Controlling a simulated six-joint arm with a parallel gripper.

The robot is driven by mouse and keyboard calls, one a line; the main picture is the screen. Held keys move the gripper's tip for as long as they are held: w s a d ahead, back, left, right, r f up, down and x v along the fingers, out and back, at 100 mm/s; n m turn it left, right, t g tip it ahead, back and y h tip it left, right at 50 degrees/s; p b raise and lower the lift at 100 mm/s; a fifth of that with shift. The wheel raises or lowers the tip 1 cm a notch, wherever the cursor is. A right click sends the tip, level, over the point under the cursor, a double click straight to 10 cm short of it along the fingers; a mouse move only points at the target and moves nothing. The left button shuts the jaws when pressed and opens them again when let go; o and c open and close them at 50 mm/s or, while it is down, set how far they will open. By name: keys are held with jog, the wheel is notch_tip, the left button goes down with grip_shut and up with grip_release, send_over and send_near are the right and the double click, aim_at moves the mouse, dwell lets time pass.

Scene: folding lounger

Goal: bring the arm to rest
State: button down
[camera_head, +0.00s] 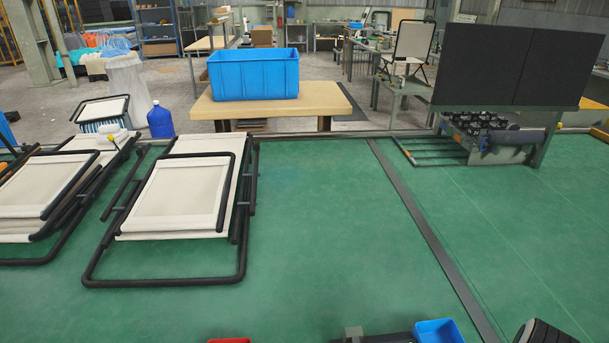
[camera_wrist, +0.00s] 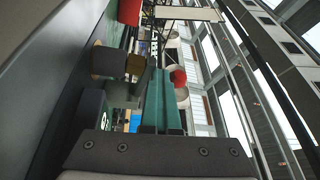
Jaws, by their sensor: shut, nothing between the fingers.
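My gripper (camera_wrist: 160,78) shows in the wrist view as two green fingers side by side, pressed together with nothing between them. It points away from the camera into the hall, clear of the loungers. The head view does not show the gripper. A folded lounger (camera_head: 181,194) with cream fabric and a black tube frame lies flat on the green floor, left of centre in the head view. More folded loungers (camera_head: 43,184) lie stacked at the far left, cut off by the picture edge.
A blue crate (camera_head: 254,75) stands on a low wooden table (camera_head: 325,98) at the back. A dark panel (camera_head: 518,68) stands at the right above a metal rack. A blue bin (camera_head: 438,331) shows at the bottom edge. The green floor (camera_head: 330,220) is clear in the middle.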

jog(key=shift+n+g, duration=0.6)
jog(key=shift+g, duration=0.2)
jog(key=a, duration=0.5)
jog(key=a+f, duration=0.1)
jog(key=a, duration=0.2)
jog(key=shift+w+a, duration=0.1)
jog(key=shift+w, duration=0.3)
jog(key=v, duration=0.7)
jog(key=shift+d, duration=0.45)
jog(key=x, duration=1)
jog(key=shift+a, duration=0.2)
jog(key=shift+w, duration=0.1)
